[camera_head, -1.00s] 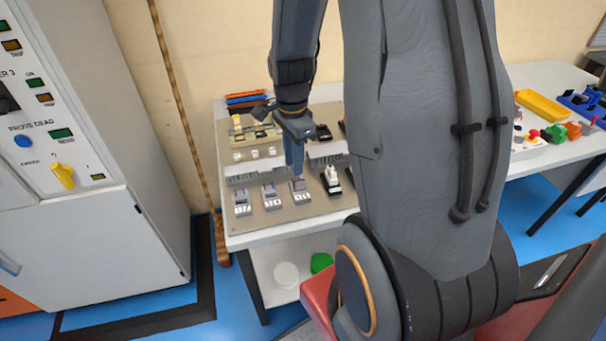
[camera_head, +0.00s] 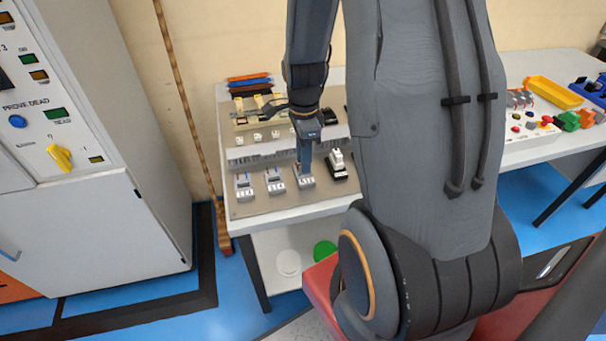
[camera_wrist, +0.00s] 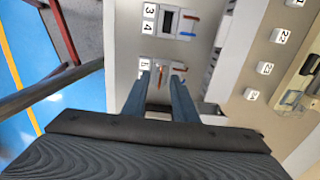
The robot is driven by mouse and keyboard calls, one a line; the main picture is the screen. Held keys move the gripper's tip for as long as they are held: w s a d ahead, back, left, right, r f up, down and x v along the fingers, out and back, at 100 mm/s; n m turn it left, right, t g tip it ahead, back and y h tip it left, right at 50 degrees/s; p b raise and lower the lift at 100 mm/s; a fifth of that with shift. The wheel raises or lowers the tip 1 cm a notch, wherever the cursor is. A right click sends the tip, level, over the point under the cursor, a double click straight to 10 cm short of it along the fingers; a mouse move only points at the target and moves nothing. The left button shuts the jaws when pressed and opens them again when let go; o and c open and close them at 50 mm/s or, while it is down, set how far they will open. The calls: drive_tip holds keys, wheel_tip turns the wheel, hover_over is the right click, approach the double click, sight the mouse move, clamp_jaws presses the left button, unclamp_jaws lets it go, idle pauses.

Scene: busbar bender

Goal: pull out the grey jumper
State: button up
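My gripper (camera_head: 304,166) points down over the third grey terminal block (camera_head: 305,181) in the front row of the grey board. In the wrist view my gripper (camera_wrist: 161,72) has its two blue fingers apart, one on each side of that block (camera_wrist: 160,86). A small brown strip (camera_wrist: 162,76) shows between the fingers. I cannot make out a grey jumper for certain; the fingers hide part of the block. The neighbouring block (camera_wrist: 168,22), with orange and blue pieces, is above it in the wrist view.
Two more blocks (camera_head: 243,187) stand to the left in the front row. A black and white switch (camera_head: 338,166) is close on the right. A slotted grey duct (camera_head: 256,153) runs behind. A tall grey cabinet (camera_head: 110,235) is at the left.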

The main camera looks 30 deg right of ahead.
drive_tip(key=shift+f+b, duration=0.3)
drive_tip(key=shift+f, duration=0.6)
clamp_jaws()
